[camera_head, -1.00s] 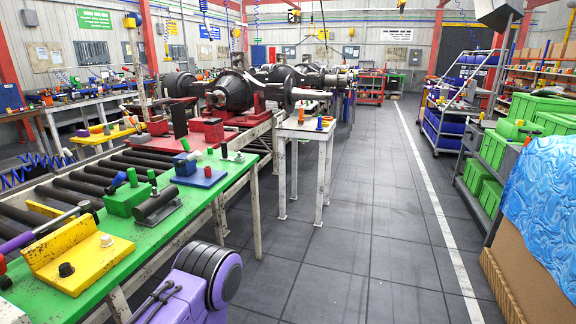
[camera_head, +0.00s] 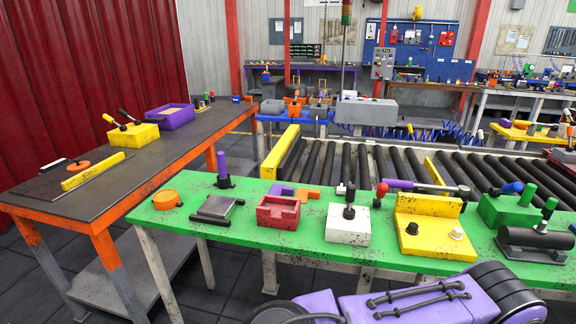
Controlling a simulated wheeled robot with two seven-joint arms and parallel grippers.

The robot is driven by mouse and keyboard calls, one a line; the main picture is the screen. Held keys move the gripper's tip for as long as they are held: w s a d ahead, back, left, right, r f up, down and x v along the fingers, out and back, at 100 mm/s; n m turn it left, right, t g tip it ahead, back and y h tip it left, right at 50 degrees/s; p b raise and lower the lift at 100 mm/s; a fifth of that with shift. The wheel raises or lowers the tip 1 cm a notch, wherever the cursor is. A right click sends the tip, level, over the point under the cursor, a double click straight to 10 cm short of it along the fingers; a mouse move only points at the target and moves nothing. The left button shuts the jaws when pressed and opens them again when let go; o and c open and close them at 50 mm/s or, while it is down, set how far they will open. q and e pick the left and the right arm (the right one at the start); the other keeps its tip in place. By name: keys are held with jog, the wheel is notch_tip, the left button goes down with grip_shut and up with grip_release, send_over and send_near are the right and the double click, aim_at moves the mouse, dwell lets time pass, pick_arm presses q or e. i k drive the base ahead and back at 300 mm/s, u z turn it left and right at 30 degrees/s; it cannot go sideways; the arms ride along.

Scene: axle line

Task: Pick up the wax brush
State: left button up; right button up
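I cannot single out the wax brush with certainty. Upright knobbed pieces stand on the green bench: a purple one (camera_head: 223,172) and a black one on a white block (camera_head: 348,226). A purple-handled tool (camera_head: 420,186) lies along the back of the green bench. Neither of my grippers shows.
The green bench (camera_head: 250,228) crosses the middle and holds several colored blocks. The dark-topped table (camera_head: 110,170) stands left, with a purple bin (camera_head: 171,118). A purple body with a black drum (camera_head: 420,300) is in front of the bench. Rollers (camera_head: 345,165) lie behind it.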

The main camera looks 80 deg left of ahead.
aim_at(221, 155)
jog(key=u, duration=2.85)
